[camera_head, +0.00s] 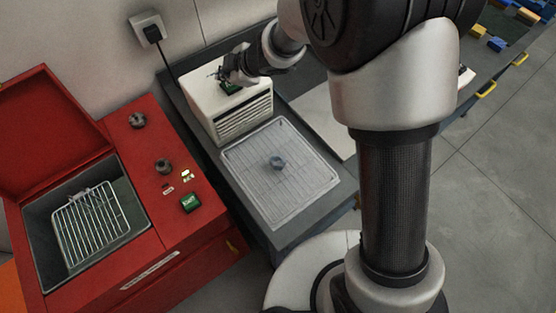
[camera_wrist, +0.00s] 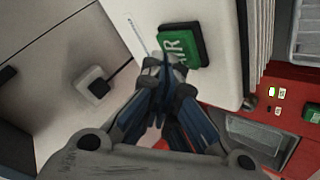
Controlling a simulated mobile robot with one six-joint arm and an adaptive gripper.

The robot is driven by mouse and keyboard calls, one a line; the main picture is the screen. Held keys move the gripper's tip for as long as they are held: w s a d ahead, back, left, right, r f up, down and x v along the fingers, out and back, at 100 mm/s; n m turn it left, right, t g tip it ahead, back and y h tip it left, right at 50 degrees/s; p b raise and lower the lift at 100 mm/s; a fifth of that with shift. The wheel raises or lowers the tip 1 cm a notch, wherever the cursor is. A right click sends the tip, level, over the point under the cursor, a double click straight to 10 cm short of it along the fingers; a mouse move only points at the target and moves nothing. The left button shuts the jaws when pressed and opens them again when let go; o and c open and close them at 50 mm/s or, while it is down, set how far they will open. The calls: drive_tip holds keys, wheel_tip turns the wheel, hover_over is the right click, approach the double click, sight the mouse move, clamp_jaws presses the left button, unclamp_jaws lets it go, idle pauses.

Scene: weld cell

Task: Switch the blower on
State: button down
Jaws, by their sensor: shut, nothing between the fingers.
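The blower (camera_head: 228,105) is a cream box with a slatted front, standing on a dark bench. On its top is a green rocker switch lettered "AIR" (camera_wrist: 181,45), partly covered by my gripper in the head view. My gripper (camera_wrist: 165,68) is shut and empty. Its fingertips overlap the near edge of the switch in the wrist view. In the head view my gripper (camera_head: 226,76) is over the blower's top, right by the switch. I cannot tell if the tips touch it or which way the rocker is tipped.
A wire tray (camera_head: 260,200) with a small grey part (camera_head: 277,162) lies in front of the slats. A red washer (camera_head: 160,215) with an open lid, a basket (camera_head: 92,225), knobs and its own green switch (camera_head: 190,203) stands left. A wall socket (camera_head: 150,30) is behind.

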drive_tip(key=shift+f, duration=0.3)
drive_tip(key=shift+r, duration=0.1)
drive_tip(key=shift+r+p, duration=0.7)
drive_tip(key=shift+p, duration=0.1)
wheel_tip(320, 180, up, 6)
drive_tip(key=p, duration=0.6)
drive_tip(key=shift+p, duration=0.4)
